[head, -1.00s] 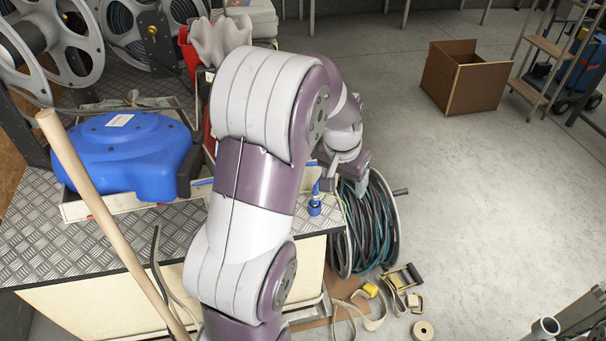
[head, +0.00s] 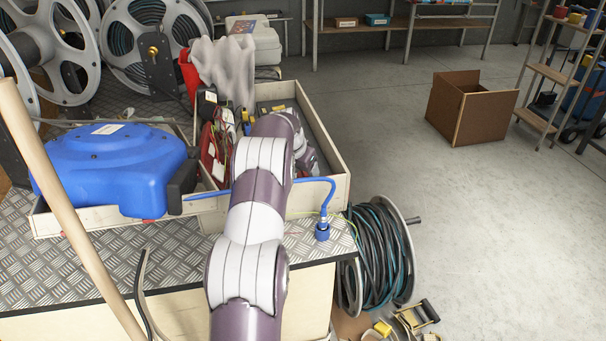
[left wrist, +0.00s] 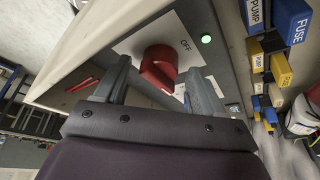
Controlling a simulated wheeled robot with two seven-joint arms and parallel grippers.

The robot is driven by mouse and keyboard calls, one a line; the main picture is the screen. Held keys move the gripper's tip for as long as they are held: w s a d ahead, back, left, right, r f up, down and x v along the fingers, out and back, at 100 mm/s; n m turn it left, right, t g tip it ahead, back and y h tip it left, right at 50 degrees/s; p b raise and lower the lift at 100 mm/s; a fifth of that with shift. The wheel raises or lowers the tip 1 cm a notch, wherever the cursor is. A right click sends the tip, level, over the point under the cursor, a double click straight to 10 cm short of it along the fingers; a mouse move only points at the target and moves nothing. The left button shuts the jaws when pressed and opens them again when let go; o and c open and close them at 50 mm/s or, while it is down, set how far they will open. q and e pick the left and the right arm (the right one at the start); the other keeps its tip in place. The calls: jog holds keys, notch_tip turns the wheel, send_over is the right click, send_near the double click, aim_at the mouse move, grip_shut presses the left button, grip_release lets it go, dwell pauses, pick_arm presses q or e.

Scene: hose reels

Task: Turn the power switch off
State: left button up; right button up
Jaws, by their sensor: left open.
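The power switch is a red rotary knob (left wrist: 157,66) on a grey panel in the left wrist view. A white plate marked OFF (left wrist: 186,46) lies behind it, and a green lamp (left wrist: 206,39) is lit beside it. My left gripper (left wrist: 156,78) is open, with one finger on each side of the knob. I cannot tell whether the fingers touch it. In the head view my left arm reaches over the bench to a wooden tray (head: 338,190), and the arm hides the switch. My right gripper is not in view.
A blue hose reel housing (head: 115,165) sits on the bench at left, with a wooden pole in front. A blue hose (head: 325,190) ends at the bench edge. A hose drum (head: 380,255) stands on the floor. Yellow and blue fuse boxes (left wrist: 285,70) lie right of the panel.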

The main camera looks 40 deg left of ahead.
pick_arm(q)
jog(key=shift+w+f, duration=0.15)
jog(key=shift+f, duration=0.15)
jog(key=c, duration=0.9)
